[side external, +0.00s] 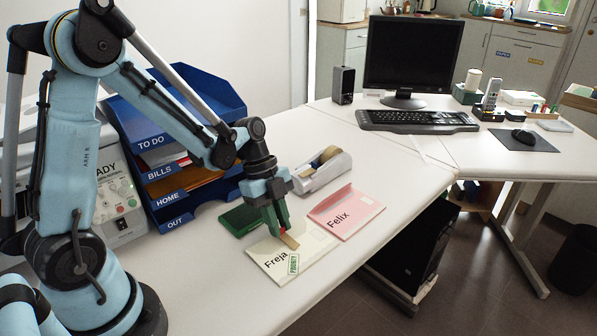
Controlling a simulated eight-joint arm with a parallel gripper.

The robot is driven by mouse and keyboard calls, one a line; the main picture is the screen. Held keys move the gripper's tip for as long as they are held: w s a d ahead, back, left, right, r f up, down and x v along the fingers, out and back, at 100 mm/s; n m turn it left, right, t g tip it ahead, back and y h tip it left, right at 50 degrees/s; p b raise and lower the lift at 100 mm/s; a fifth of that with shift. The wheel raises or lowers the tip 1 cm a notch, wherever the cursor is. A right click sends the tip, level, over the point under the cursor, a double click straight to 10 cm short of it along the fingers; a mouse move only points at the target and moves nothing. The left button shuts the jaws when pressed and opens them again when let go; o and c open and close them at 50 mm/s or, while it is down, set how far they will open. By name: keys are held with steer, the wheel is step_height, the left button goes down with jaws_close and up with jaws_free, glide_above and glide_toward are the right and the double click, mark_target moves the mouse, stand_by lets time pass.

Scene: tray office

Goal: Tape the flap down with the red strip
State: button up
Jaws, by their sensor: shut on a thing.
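My gripper (281,230) points down over the cream envelope (265,256) marked "Freja". It is shut on a small tan piece (290,241), with a little red showing between the fingers; the fingers hide much of it, and I cannot tell whether it touches the envelope. No separate red strip is clear to me. The pink envelope (357,214) marked "Felix" lies just right, with its darker pink flap (330,198) at the upper left edge seeming slightly raised. A tape dispenser (322,171) with a tan roll stands behind the envelopes.
A dark green flat pad (241,218) lies behind the cream envelope. Blue stacked trays (185,204) stand to the left. A green label or stamp mark (293,264) is on the cream envelope. The desk right of the pink envelope (400,195) is clear.

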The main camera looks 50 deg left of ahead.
steer(key=shift+f, duration=0.25)
stand_by(0.7)
steer(key=o, duration=0.8)
steer(key=s+r+n+t+y, duration=0.1)
steer(key=r+n+t, duration=0.1)
steer(key=r+n, duration=0.2)
steer(key=s+r+n+t+y, duration=0.2)
steer(key=r+n, duration=0.2)
steer(key=n, duration=0.4)
steer(key=s+r+n+t+y, duration=0.1)
steer(key=s+r+n+t, duration=0.1)
steer(key=n, duration=0.4)
steer(key=shift+s+d+r+t+y, duration=0.1)
steer(key=shift+r+t, duration=0.1)
steer(key=shift+r, duration=0.25)
steer(key=shift+s+d+r+t+y, duration=0.1)
steer(key=shift+d+r+t, duration=0.1)
steer(key=shift+r, duration=0.25)
steer(key=shift+d+r+t+y, duration=0.1)
steer(key=shift+r+t, duration=0.1)
steer(key=shift+r, duration=0.25)
